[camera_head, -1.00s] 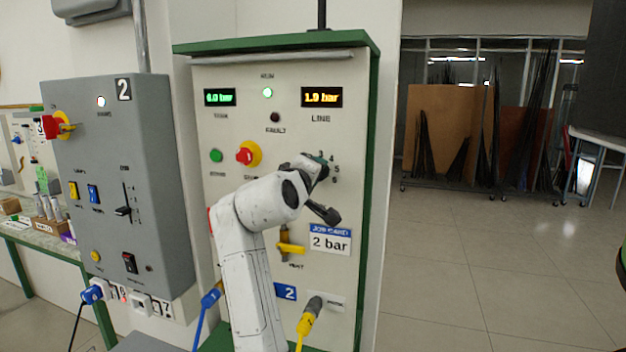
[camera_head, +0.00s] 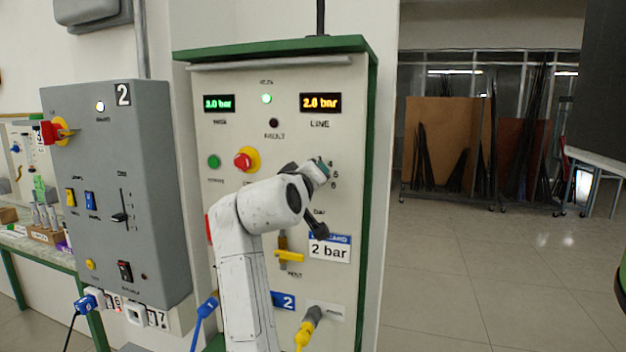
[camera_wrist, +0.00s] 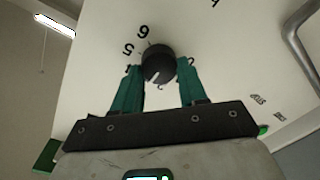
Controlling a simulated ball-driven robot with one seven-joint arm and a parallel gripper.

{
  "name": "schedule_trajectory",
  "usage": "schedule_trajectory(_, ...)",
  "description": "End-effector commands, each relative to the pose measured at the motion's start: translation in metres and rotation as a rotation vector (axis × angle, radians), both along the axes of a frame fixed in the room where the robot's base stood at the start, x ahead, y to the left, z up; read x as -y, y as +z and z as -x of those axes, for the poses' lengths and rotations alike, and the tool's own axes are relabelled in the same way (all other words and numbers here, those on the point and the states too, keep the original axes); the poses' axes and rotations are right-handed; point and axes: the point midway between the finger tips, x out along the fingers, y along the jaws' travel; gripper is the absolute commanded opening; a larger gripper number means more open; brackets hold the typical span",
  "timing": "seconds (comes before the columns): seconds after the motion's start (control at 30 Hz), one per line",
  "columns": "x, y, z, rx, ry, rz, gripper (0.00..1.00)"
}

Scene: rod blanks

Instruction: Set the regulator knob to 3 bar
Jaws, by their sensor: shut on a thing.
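The black regulator knob (camera_wrist: 158,62) is on the pale panel (camera_head: 222,135), between the two teal fingers of my gripper (camera_wrist: 160,75), which is shut on it. Its white mark points down and slightly left in the wrist view, near a partly hidden numeral. The 5 and 6 are at its upper left. In the head view my gripper (camera_head: 321,170) covers the knob; numerals 4, 5 and 6 show to its right. The line display (camera_head: 320,103) reads about 2.8 bar, though the digits are blurred. The job card (camera_head: 329,247) says 2 bar, unlike the task's 3 bar.
A red knob on a yellow plate (camera_head: 244,161) is left of my gripper. A yellow valve handle (camera_head: 288,255) and a yellow plug (camera_head: 307,328) are below. A grey box (camera_head: 115,190) stands left. The floor at right (camera_head: 470,280) is clear.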

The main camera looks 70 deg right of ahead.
Motion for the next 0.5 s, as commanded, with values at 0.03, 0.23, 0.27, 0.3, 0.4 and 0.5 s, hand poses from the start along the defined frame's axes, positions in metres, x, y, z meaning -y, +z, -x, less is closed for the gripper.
schedule_trajectory(0.03,0.0007,-0.0038,0.0007,-0.004,-0.003,-0.009,0.12)
schedule_trajectory(0.23,0.0006,-0.0036,0.0006,-0.005,-0.003,-0.008,0.5)
schedule_trajectory(0.27,0.0006,-0.0034,0.0006,-0.005,-0.003,-0.007,0.53)
schedule_trajectory(0.3,0.0005,-0.0031,0.0004,-0.004,-0.003,-0.007,0.56)
schedule_trajectory(0.4,0.0004,-0.0023,0.0004,-0.004,-0.002,-0.005,0.66)
schedule_trajectory(0.5,0.0003,-0.0017,0.0002,-0.004,-0.001,-0.004,0.68)
